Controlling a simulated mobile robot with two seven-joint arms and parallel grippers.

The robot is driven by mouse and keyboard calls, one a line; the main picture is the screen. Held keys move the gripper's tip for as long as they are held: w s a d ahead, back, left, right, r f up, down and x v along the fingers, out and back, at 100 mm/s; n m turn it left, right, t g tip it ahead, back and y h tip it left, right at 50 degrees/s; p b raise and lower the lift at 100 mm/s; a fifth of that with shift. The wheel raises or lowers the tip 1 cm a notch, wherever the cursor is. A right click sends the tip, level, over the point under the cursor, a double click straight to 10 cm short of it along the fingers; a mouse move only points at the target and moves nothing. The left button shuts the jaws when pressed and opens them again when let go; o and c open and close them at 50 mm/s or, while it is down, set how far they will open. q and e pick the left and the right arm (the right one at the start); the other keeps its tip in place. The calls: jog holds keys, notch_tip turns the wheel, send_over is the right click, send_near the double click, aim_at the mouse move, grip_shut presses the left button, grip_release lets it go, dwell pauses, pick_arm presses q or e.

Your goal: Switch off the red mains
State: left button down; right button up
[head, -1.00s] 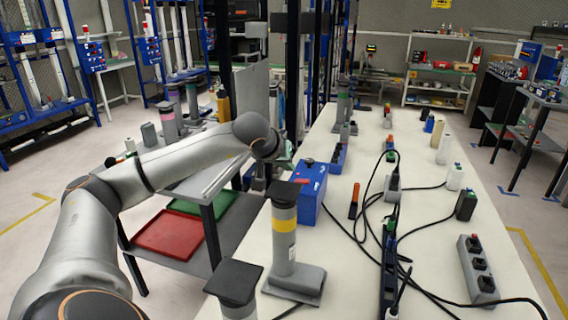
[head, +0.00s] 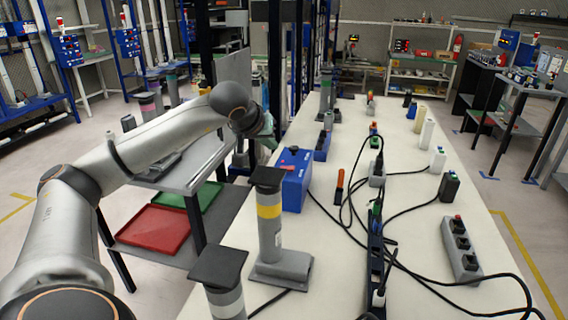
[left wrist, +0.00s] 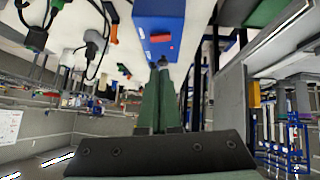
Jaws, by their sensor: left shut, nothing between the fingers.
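A blue box (head: 295,190) stands at the left edge of the white table, with a small red part (head: 288,167) on it. In the left wrist view the blue box (left wrist: 158,12) is upside down at the top, and its red switch (left wrist: 160,38) shows on the near face. My left gripper (head: 271,141) is just left of and beyond the box in the head view. In the left wrist view its green fingers (left wrist: 160,68) are together, empty, and point at the box. Any gap to the switch is small and hard to judge. My right gripper is out of view.
A grey post with a yellow band (head: 270,225) stands in front of the box. Black cables (head: 345,225) and a dark power strip (head: 376,262) lie to its right. A grey three-button box (head: 461,250) is further right. A shelf with red (head: 153,229) and green trays is at left.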

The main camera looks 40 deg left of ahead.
pick_arm(q)
jog(key=shift+w+r+b, duration=0.4)
jog(key=shift+w+r, duration=0.1)
jog(key=shift+r, duration=0.3)
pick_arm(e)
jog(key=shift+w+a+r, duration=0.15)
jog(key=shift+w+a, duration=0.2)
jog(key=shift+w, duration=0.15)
pick_arm(q)
jog(key=x, duration=0.9)
jog(key=shift+w+d+f, duration=0.1)
jog(key=shift+w+f, duration=0.05)
jog(key=shift+f, duration=0.05)
jog(key=f, duration=0.2)
jog(key=shift+w+f+b, duration=0.2)
jog(key=shift+f+b, duration=0.15)
jog(key=shift+w+d+f, duration=0.1)
jog(key=shift+d+f, duration=0.05)
jog(key=shift+f, duration=0.6)
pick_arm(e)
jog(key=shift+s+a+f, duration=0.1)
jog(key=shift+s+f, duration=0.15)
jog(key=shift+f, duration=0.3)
